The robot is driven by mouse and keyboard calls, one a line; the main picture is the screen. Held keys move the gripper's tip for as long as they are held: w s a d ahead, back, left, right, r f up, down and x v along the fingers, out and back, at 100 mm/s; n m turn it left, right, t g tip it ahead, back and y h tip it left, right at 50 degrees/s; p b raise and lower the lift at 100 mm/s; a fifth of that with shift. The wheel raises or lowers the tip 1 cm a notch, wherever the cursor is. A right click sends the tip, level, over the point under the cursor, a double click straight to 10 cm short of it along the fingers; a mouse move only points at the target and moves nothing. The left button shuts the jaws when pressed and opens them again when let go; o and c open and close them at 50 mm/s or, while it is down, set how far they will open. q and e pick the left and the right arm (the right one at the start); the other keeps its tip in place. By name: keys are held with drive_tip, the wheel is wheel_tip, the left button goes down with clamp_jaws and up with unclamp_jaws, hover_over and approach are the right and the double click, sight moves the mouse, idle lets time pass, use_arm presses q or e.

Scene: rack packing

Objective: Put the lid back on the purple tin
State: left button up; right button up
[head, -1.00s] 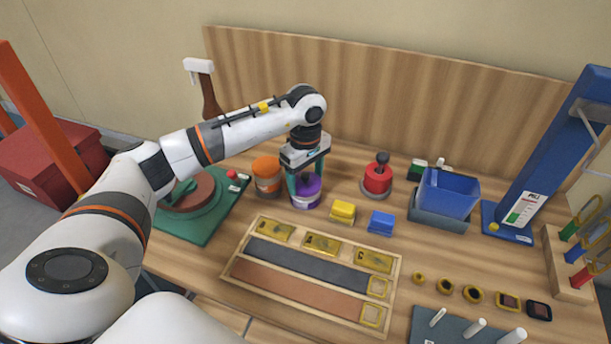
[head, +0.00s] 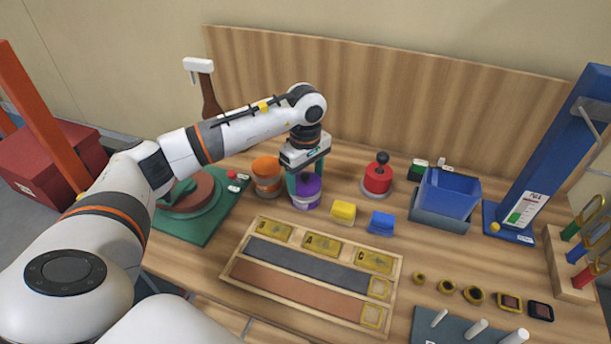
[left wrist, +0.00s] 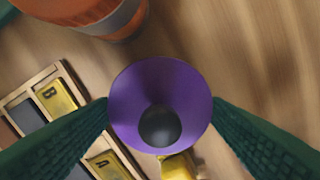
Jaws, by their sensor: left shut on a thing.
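The purple tin (head: 305,201), with a pale band around it, stands at the back middle of the bench in the head view. My left gripper (head: 308,184) points down over it, one finger on each side. In the left wrist view, the round purple lid (left wrist: 135,103) with its dark knob (left wrist: 159,126) sits between the fingers of my left gripper (left wrist: 160,112), which are shut on it. The lid hides the tin below in that view. I cannot tell whether the lid is seated on the rim or just above it. My right gripper is not in view.
An orange tin (head: 267,177) stands close left of the purple tin. A yellow block (head: 343,211) and a blue block (head: 381,222) lie to its right. A red tin with a dark knob (head: 377,180) stands farther right. A wooden tray (head: 254,222) lies in front.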

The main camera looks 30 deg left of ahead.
use_arm(q)
drive_tip(key=shift+f+b, duration=0.15)
drive_tip(key=shift+b, duration=0.35)
idle(0.9)
drive_tip(key=o, duration=1)
drive_tip(key=shift+o, duration=0.7)
drive_tip(key=shift+r+p, duration=2.05)
drive_tip(key=shift+r, duration=1.45)
clamp_jaws()
